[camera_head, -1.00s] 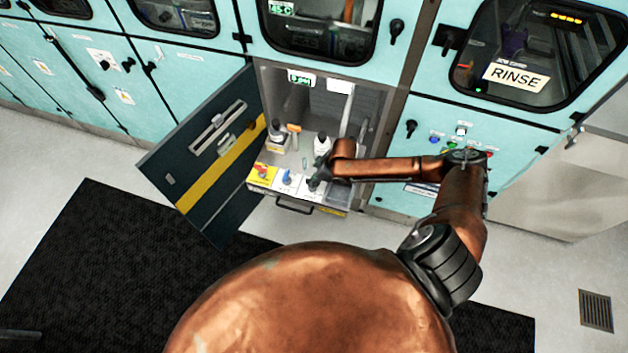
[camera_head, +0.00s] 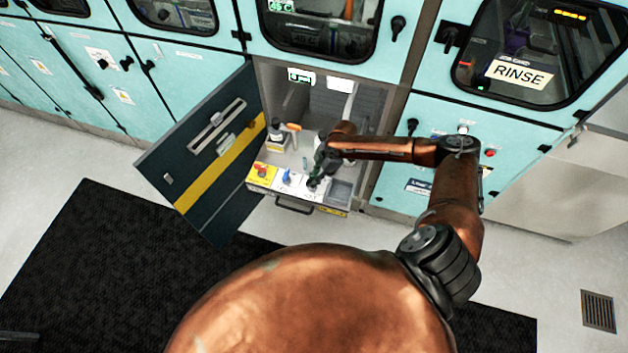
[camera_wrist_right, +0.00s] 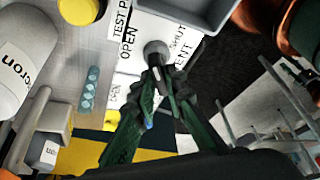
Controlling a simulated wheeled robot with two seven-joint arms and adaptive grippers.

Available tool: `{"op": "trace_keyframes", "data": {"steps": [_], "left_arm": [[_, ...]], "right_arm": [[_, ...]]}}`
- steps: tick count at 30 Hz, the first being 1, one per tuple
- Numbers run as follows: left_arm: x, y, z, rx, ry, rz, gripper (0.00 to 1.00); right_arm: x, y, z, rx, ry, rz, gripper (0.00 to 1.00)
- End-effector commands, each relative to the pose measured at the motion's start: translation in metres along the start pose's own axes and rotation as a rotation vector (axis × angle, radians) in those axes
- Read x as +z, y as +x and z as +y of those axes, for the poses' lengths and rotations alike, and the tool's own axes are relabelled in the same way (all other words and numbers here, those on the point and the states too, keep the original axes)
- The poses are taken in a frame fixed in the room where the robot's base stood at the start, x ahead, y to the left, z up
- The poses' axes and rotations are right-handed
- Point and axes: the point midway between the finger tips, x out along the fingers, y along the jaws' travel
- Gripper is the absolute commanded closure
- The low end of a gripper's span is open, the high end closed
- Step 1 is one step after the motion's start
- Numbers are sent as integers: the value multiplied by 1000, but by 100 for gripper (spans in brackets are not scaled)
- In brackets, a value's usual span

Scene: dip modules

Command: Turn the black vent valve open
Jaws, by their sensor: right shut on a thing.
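The black vent valve (camera_wrist_right: 156,48) stands on a white plate marked OPEN, SHUT and VENT in the right wrist view. In the head view it is a small dark shape (camera_head: 313,184) on the pulled-out shelf panel, partly covered by my gripper. My right gripper (camera_wrist_right: 160,72) reaches it from the front with its dark green fingers drawn together on the handle. In the head view the right gripper (camera_head: 318,170) is small and dark below the wrist. How far the handle is turned is hard to tell. My left gripper is not in view.
A blue valve (camera_head: 287,178) and a yellow panel with a red knob (camera_head: 262,171) sit left of the vent valve. A grey tray (camera_head: 341,191) is at its right. Bottles (camera_head: 277,138) stand behind. The open cabinet door (camera_head: 205,150) is at the left.

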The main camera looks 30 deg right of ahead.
Motion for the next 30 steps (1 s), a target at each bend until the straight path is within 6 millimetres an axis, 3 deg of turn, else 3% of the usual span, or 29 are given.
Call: {"op": "trace_keyframes", "data": {"steps": [15,30], "left_arm": [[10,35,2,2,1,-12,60],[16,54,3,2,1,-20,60]], "right_arm": [[0,3,5,-187,-455,-1,100],[-1,2,6,-329,-797,-3,100]]}}
